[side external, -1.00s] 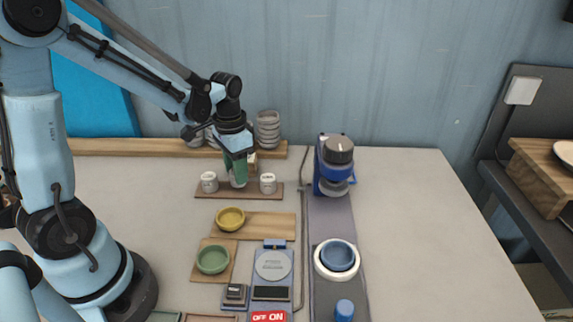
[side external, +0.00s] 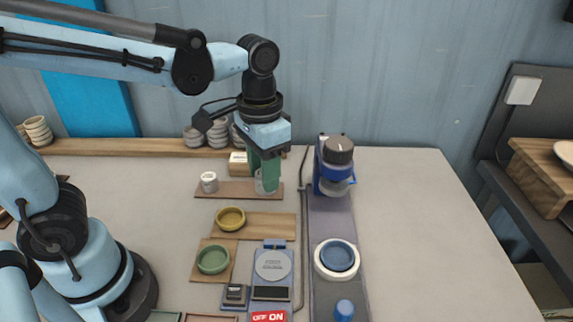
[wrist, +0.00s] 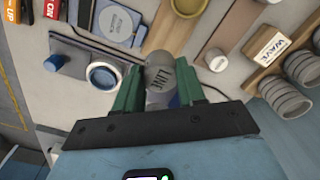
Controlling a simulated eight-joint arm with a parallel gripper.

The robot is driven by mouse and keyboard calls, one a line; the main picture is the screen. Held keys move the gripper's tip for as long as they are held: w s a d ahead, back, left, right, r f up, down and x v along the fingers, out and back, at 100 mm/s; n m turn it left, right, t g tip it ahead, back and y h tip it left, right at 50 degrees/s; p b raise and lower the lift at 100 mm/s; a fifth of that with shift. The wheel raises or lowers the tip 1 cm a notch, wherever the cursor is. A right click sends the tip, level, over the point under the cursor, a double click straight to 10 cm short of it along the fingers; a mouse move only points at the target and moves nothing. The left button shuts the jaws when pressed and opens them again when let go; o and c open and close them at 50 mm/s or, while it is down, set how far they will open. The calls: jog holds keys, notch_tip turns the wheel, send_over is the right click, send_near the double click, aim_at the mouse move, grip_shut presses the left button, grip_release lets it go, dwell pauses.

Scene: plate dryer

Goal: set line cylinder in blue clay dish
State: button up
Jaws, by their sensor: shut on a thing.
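The line cylinder (wrist: 160,77) is a pale grey cylinder with LINE on its top, between the green fingers in the wrist view. My gripper (side external: 265,184) is shut on it at the right end of the brown board (side external: 228,195) in the side view. The blue clay dish (side external: 338,255) sits in a white ring on the dark strip, to the right and nearer the side camera. It also shows in the wrist view (wrist: 104,76), left of the held cylinder. The dish looks empty.
A blue grinder (side external: 334,165) stands just right of my gripper. A blue knob (side external: 344,310) and scale (side external: 272,265) flank the dish.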

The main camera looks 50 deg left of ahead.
jog(key=s+d+r+m, duration=0.1)
jog(key=s+d, duration=0.2)
jog(key=d, duration=0.7)
jog(key=s+d+r+m, duration=0.15)
jog(key=s+d, duration=0.25)
jog(key=d, duration=0.6)
send_over(336, 259)
notch_tip(336, 259, down, 7)
jog(key=shift+r, duration=0.1)
jog(key=shift+f, duration=2.1)
jog(key=shift+f, duration=0.25)
jog(key=o, duration=1.1)
